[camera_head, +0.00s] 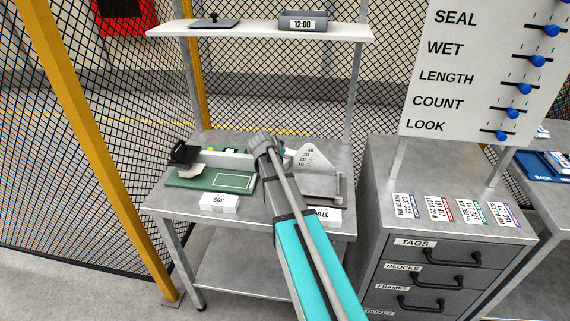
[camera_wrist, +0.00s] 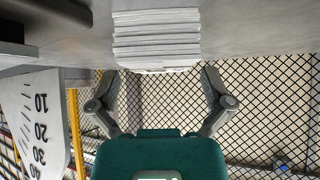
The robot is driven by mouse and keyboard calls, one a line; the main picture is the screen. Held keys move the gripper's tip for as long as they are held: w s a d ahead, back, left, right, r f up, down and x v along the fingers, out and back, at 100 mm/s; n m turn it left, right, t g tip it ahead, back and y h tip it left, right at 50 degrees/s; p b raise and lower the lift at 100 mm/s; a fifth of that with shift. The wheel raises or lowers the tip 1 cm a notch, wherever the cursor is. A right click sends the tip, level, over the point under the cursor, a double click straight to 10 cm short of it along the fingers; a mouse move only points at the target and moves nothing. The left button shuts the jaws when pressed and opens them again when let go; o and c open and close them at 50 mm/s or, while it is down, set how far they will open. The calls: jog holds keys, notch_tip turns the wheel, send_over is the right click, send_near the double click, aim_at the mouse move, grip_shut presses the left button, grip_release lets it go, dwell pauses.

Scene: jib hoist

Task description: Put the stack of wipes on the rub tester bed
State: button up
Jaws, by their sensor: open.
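The stack of wipes (camera_wrist: 156,42) shows in the wrist view as several white layers lying flat against the grey table surface. My gripper (camera_wrist: 158,78) is open and empty. Its two fingers are spread to either side, just short of the stack. In the head view my gripper (camera_head: 265,143) is over the table, and I cannot make out the stack there; my arm hides part of the table. The rub tester appears to be the green device at the table's left. Its bed (camera_head: 233,181) looks like the white-outlined rectangle and is bare.
A grey device with an angle scale (camera_head: 313,158) stands right of my arm. White numbered blocks, one at the front edge (camera_head: 219,203), lie near it and the green device. A shelf (camera_head: 260,32) spans above. A drawer cabinet (camera_head: 440,235) with tags stands at right.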

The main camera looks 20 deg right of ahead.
jog(key=shift+b+x, duration=0.5)
jog(key=shift+x, duration=0.6)
jog(key=c, duration=1.2)
jog(key=shift+r, duration=0.1)
notch_tip(320, 180, up, 3)
jog(key=p, duration=0.3)
jog(key=s+a+r+p, duration=0.1)
jog(key=s+r+p, duration=0.2)
jog(key=s, duration=0.1)
jog(key=s+a+r+p, duration=0.1)
jog(key=s+r+p, duration=0.2)
jog(key=s, duration=0.2)
jog(key=s+a+r+p, duration=0.2)
jog(key=s+r+p, duration=0.1)
jog(key=s+p, duration=0.1)
jog(key=shift+s+r, duration=0.2)
jog(key=shift+r, duration=0.2)
